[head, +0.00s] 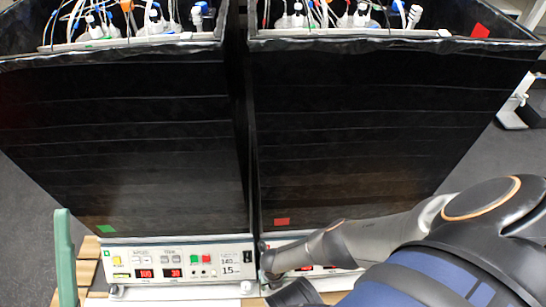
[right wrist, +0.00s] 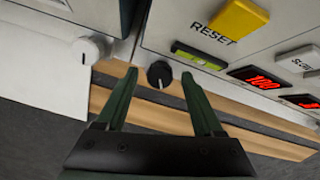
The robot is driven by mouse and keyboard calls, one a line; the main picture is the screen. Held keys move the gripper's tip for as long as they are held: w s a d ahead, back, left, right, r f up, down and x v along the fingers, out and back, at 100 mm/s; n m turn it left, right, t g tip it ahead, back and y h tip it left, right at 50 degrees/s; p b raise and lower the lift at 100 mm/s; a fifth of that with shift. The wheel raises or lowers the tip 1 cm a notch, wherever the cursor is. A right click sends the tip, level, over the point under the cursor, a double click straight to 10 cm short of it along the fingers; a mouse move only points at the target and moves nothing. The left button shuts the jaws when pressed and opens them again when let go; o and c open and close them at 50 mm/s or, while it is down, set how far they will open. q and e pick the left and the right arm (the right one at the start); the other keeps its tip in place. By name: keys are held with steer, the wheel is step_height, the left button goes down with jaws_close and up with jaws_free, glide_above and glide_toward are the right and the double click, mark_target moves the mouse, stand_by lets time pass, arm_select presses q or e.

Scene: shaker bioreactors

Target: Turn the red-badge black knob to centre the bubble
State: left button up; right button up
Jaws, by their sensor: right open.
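The black knob (right wrist: 159,74) sits at the lower left corner of the right shaker's panel, with a small white mark on its face. My right gripper (right wrist: 161,79) is open, with one green finger on each side of the knob; I cannot tell whether they touch it. A yellow-green level vial (right wrist: 200,55) lies beside the knob; its bubble is too small to place. In the head view, a red badge (head: 282,221) marks the right shaker's black housing (head: 345,130), and my right arm hides the knob. My left gripper is not in view.
The left shaker's panel (head: 190,262) and green badge (head: 107,229) stand close by. Its white knob (right wrist: 88,50) is left of my right gripper. A yellow RESET button (right wrist: 238,19) is above the vial. A green upright piece (head: 65,258) stands far left.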

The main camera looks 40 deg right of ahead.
steer(key=shift+f, duration=0.15)
jaws_close()
stand_by(0.5)
